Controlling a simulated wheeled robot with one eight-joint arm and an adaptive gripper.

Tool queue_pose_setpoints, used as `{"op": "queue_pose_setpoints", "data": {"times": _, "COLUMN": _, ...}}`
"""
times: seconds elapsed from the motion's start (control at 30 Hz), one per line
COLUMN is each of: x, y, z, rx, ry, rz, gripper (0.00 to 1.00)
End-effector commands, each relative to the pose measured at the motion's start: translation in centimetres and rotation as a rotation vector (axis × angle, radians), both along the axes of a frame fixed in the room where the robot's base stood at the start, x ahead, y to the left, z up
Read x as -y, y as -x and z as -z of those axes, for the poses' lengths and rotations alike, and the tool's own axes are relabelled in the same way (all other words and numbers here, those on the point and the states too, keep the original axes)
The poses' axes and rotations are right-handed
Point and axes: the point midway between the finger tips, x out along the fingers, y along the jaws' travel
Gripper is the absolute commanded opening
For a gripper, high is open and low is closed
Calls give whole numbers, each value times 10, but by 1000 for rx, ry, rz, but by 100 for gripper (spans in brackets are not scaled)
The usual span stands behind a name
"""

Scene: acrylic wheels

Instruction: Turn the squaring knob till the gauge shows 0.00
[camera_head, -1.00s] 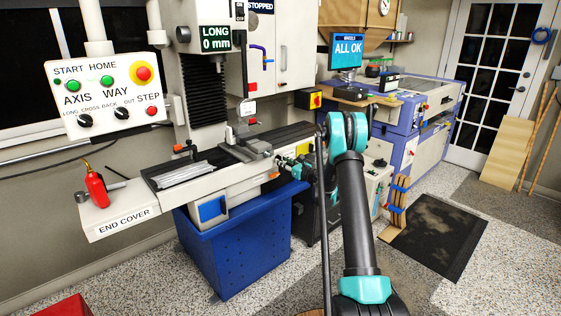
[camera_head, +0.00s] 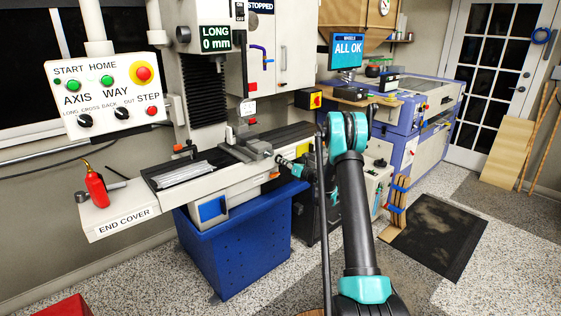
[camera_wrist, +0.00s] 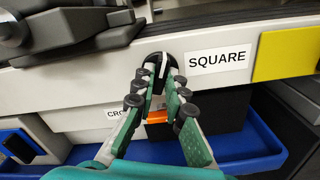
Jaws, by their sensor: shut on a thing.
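The squaring knob (camera_wrist: 153,57) is a black round part on the pale machine front, beside the SQUARE label (camera_wrist: 217,58) in the wrist view. My gripper (camera_wrist: 157,76) has its fingers closed together over the knob and hides much of it. In the head view my gripper (camera_head: 284,161) reaches the machine front from the right, below the dark table. A small white display (camera_head: 248,107) hangs by the spindle; it may be the gauge, but its figures are too small to read.
A control panel (camera_head: 112,95) stands at the left. A grey vise (camera_head: 247,147) sits on the machine's table. The blue base (camera_head: 236,240) is below, with an orange part (camera_wrist: 157,117) under my fingers. Open floor lies in front.

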Motion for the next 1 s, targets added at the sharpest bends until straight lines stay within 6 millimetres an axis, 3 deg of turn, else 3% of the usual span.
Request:
{"op": "queue_pose_setpoints", "data": {"times": 0.37, "x": 0, "y": 0, "z": 0, "rx": -24, "ry": -33, "rz": 0, "gripper": 0}}
{"op": "queue_pose_setpoints", "data": {"times": 0.7, "x": 0, "y": 0, "z": 0, "rx": -225, "ry": -309, "rz": 0, "gripper": 0}}
{"op": "queue_pose_setpoints", "data": {"times": 1.0, "x": 0, "y": 0, "z": 0, "rx": -249, "ry": -343, "rz": 0, "gripper": 0}}
